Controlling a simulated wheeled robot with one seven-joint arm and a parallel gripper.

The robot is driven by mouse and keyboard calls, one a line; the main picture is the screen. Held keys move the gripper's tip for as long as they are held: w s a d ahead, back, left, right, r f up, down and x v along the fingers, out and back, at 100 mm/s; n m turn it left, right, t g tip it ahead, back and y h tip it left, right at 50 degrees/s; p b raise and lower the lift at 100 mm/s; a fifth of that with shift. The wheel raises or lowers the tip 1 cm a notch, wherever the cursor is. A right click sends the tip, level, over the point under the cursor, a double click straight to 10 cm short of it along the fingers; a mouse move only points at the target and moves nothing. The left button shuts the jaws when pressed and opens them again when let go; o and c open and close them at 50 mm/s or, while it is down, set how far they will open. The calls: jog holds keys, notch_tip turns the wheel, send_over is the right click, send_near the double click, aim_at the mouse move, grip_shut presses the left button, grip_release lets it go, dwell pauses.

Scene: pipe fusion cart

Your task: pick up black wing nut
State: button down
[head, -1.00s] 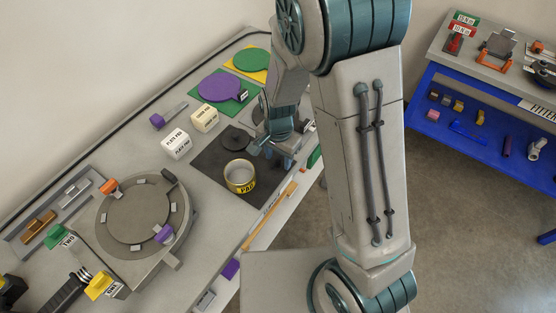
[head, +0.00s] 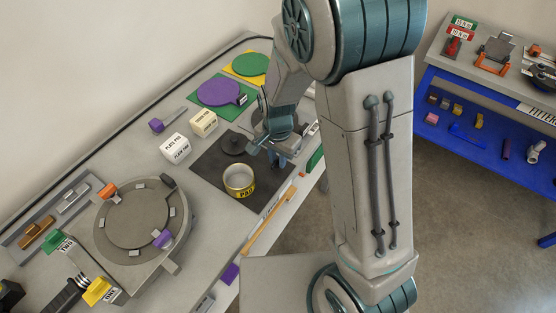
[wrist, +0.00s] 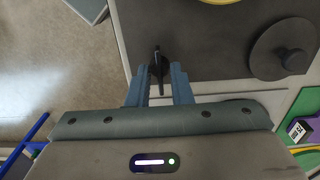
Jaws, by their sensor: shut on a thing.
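The black wing nut (wrist: 157,66) shows in the wrist view as a thin dark piece between the fingertips of my gripper (wrist: 158,84). The blue fingers are shut on it, over the edge of the dark mat (wrist: 205,40). In the head view my gripper (head: 272,152) is at the right part of the dark mat (head: 215,178), right of the yellow-banded ring (head: 240,194). The wing nut cannot be made out in the head view. Whether it still touches the surface below is unclear.
A dark disc with a knob (wrist: 283,52) lies on the mat, right of my gripper in the wrist view. White blocks (head: 176,149) stand left of the mat. A round fixture (head: 138,218) is at the lower left. A blue-framed bench (head: 480,125) stands at the right.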

jog(key=r, duration=0.2)
jog(key=shift+s+d+r+b, duration=0.2)
jog(key=shift+r+b, duration=0.1)
jog(key=shift+r, duration=0.1)
jog(key=s+d+r+b, duration=0.1)
jog(key=s+d+r, duration=0.5)
jog(key=s+d, duration=0.1)
jog(key=shift+d+r, duration=0.25)
jog(key=shift+d, duration=0.55)
